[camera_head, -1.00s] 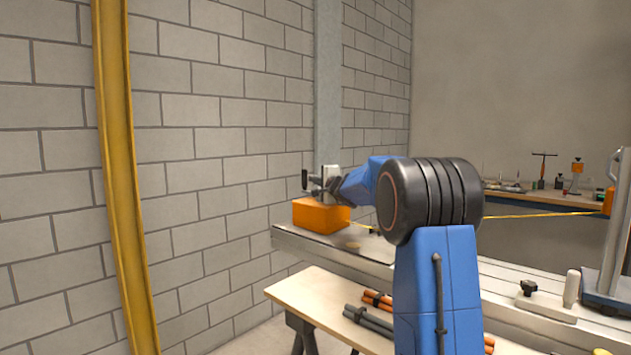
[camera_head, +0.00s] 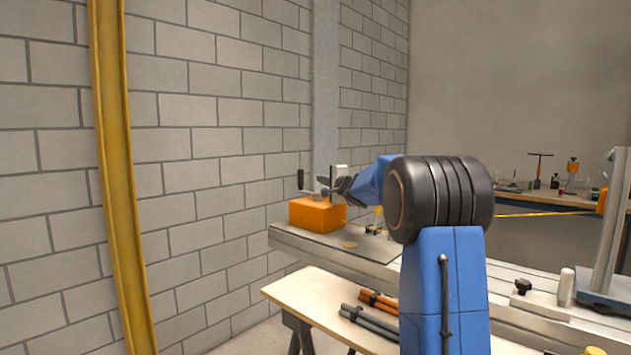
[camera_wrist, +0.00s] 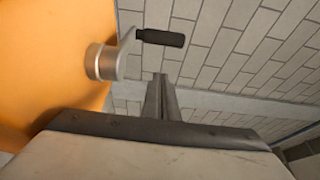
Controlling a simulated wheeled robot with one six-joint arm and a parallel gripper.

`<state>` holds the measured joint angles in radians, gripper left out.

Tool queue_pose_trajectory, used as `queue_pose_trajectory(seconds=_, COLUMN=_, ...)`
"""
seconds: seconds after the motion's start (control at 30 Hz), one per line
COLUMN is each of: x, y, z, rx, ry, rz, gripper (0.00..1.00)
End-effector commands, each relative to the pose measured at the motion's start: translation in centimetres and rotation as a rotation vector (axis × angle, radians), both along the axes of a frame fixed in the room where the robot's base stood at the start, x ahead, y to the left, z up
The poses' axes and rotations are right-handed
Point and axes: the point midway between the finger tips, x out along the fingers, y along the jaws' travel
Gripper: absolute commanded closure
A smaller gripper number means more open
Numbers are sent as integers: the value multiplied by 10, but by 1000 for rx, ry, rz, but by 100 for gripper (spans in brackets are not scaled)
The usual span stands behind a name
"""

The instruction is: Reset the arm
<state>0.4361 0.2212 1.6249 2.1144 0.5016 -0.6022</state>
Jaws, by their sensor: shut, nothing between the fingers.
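My gripper (camera_head: 340,187) is at the end of my blue arm, close above the right part of the orange box in the head view. Its narrow fingers (camera_wrist: 160,92) show pressed together and empty in the wrist view. The orange box (camera_head: 316,214) sits on the long metal bench. A crank with a dark handle (camera_head: 301,181) stands up at the box's left. In the wrist view the box (camera_wrist: 50,60) fills the left, and the crank's black grip (camera_wrist: 160,38) is just beyond my fingertips. I cannot tell whether the gripper touches the box.
A metal bench (camera_head: 290,241) runs rightward behind my arm. A lower wooden table (camera_head: 305,292) holds orange and grey rods (camera_head: 372,315). A yellow upright (camera_head: 112,170) stands at left before the block wall. A tool bench (camera_head: 540,200) is at the back right.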

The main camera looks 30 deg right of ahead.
Motion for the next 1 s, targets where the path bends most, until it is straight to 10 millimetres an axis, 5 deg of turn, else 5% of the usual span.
queue_pose_trajectory(seconds=0.4, x=-66, y=-5, z=-1, rx=1, ry=2, rz=-3, gripper=100)
queue_pose_trajectory(seconds=0.77, x=-79, y=-4, z=-1, rx=0, ry=1, rz=-1, gripper=100)
queue_pose_trajectory(seconds=0.87, x=-83, y=9, z=-1, rx=-17, ry=9, rz=21, gripper=100)
queue_pose_trajectory(seconds=1.0, x=-105, y=62, z=-1, rx=-93, ry=46, rz=110, gripper=100)
